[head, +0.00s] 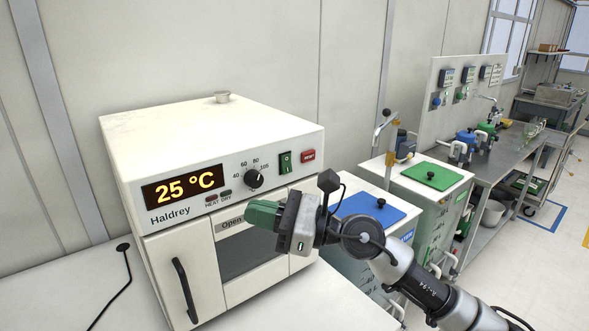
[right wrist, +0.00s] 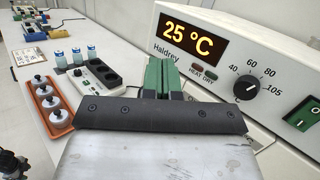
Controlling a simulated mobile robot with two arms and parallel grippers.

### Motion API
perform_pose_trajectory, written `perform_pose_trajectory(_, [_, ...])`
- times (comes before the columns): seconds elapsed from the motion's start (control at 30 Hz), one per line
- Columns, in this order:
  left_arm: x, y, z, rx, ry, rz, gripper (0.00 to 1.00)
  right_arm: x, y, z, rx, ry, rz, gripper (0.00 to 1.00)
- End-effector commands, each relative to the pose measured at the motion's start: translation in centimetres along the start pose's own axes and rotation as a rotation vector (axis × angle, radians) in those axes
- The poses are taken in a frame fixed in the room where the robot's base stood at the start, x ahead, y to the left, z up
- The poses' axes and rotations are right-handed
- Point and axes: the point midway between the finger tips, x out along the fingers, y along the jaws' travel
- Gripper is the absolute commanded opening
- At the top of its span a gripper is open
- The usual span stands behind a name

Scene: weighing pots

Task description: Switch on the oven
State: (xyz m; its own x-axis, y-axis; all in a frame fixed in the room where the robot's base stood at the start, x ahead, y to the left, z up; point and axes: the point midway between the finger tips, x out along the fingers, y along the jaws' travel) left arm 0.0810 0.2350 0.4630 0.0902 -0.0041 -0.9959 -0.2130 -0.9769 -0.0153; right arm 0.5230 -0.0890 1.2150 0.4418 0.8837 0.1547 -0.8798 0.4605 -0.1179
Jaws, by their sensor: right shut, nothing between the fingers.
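The white Haldrey oven (head: 215,130) stands on a bench in the head view, its door closed with a dark vertical handle (head: 185,289). Its display (head: 184,187) reads 25 °C in orange. A black temperature knob (head: 254,179), a green rocker switch (head: 285,162) and a red button (head: 308,156) sit right of the display. The HEAT and DRY lamps look dark. My right gripper (head: 262,214) is shut and empty in front of the oven, below the knob. In the right wrist view its green fingers (right wrist: 162,78) are together, and the switch (right wrist: 302,115) is at the right edge. My left gripper is not in view.
A blue-lidded bin (head: 368,209) and a green-lidded bin (head: 432,176) stand right of the oven. A black cable (head: 118,285) lies left.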

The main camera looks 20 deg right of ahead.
Motion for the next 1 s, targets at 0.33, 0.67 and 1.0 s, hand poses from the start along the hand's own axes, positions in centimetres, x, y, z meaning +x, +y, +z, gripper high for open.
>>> perform_pose_trajectory(0.33, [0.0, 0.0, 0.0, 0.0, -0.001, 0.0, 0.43, -7.0, -9.5, 2.9, -1.008, 0.894, 0.077, 0.0])
perform_pose_trajectory(0.67, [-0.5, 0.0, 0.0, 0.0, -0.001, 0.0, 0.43, -9.7, -12.9, 4.1, -1.133, 1.122, 0.05, 0.0])
perform_pose_trajectory(1.0, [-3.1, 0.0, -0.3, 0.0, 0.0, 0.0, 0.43, -6.2, -16.0, -0.7, -1.129, 1.119, 0.052, 0.0])
